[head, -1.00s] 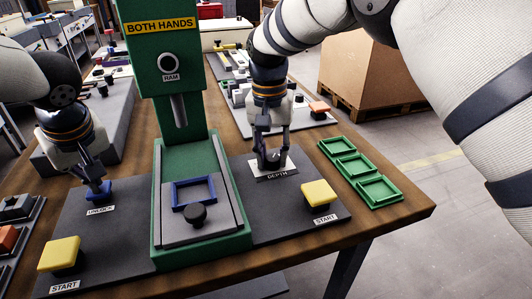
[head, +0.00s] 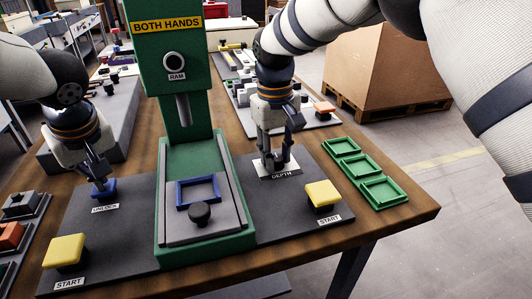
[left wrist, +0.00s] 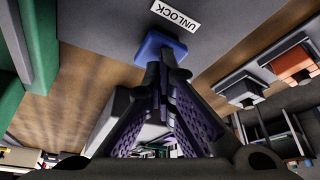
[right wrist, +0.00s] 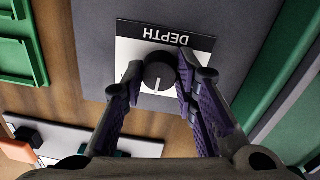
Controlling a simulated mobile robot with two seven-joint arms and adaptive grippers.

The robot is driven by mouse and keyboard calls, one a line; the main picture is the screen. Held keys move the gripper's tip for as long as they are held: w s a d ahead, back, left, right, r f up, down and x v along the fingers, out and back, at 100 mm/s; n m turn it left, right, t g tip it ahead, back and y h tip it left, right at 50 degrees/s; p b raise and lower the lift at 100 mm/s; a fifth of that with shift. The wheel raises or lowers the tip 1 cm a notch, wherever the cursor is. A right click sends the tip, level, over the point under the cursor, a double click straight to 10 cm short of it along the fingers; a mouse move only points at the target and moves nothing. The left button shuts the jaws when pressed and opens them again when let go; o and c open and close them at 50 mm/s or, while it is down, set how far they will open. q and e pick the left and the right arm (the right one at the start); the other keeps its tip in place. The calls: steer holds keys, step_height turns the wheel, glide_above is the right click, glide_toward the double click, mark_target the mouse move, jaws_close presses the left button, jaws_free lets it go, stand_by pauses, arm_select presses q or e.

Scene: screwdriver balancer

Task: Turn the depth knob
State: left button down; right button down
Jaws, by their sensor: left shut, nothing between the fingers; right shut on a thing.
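The depth knob (right wrist: 158,68) is a dark round knob with a white pointer line, on a white plate marked DEPTH (right wrist: 190,45). My right gripper (head: 274,163) reaches down over it from above. In the right wrist view its fingers (right wrist: 155,78) are on either side of the knob, shut on it. The blue UNLOCK button (left wrist: 158,45) is on the left side of the dark panel. My left gripper (head: 99,178) is shut and empty, its fingertips at the button; it also shows in the left wrist view (left wrist: 160,68). Whether they press it down I cannot tell.
The green press (head: 180,90) stands between the arms, with a blue frame (head: 199,191) and black knob (head: 200,214) on its slide. Yellow START buttons (head: 64,252) (head: 323,195) flank it. Green trays (head: 352,167) lie at the right table edge.

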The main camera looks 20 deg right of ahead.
arm_select(q)
steer(key=shift+f, duration=0.1)
stand_by(0.5)
arm_select(e)
steer(key=c, duration=1.3)
jaws_free()
steer(key=r, duration=1.2)
steer(key=shift+s+a, duration=0.1)
steer(key=shift+a, duration=0.2)
arm_select(q)
step_height(320, 180, up, 7)
steer(key=p, duration=0.2)
arm_select(e)
steer(key=shift+t, duration=0.5)
steer(key=r, duration=0.2)
steer(key=s+r, duration=0.1)
steer(key=r, duration=0.4)
steer(key=shift+s+r, duration=0.2)
steer(key=shift+r, duration=0.15)
